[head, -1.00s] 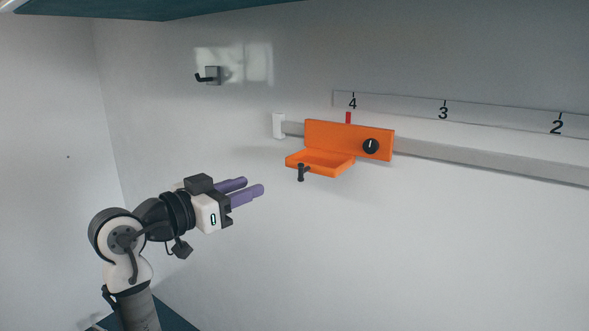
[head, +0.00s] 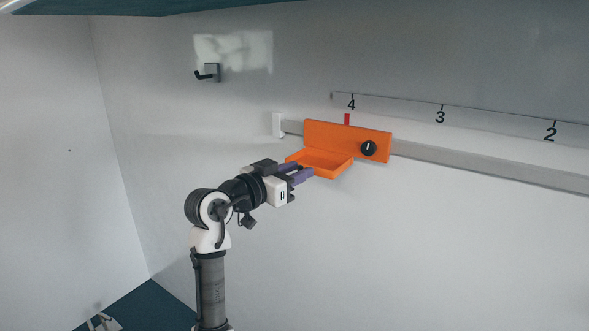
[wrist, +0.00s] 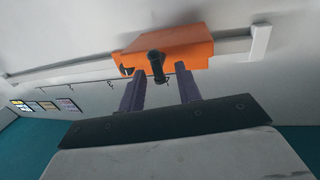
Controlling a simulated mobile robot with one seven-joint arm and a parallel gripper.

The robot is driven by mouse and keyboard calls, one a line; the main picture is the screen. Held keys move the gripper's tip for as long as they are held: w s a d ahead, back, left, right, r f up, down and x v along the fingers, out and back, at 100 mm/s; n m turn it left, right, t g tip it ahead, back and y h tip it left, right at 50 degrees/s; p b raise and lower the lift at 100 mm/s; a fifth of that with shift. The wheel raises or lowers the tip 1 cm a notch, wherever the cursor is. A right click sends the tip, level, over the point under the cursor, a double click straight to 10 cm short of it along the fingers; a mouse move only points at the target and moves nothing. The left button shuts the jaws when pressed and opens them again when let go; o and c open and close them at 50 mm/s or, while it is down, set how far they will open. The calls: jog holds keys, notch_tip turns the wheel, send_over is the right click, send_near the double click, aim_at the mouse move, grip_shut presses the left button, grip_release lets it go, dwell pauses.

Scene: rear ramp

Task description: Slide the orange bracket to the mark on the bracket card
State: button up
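The orange bracket (head: 375,139), a back plate with a shallow tray, sits on a grey wall rail near its left end. Its red pointer (head: 347,119) stands just below the 4 on the number scale (head: 395,108). A black knob (head: 368,148) is on its plate. My gripper (head: 305,170) is at the tray's front left, its purple fingers apart. In the wrist view the bracket's black handle (wrist: 157,66) shows between and just beyond the fingertips; contact cannot be told. In the head view the gripper hides the handle. I cannot make out which card is the bracket card.
A white end stop (head: 278,125) closes the rail on the left. A dark hook (head: 208,73) is on the wall above left. The rail (head: 480,168) is clear to the right. Several small cards (wrist: 45,106) hang far left in the wrist view, unreadable.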

grip_shut()
jog(key=shift+d, duration=0.1)
dwell(0.3)
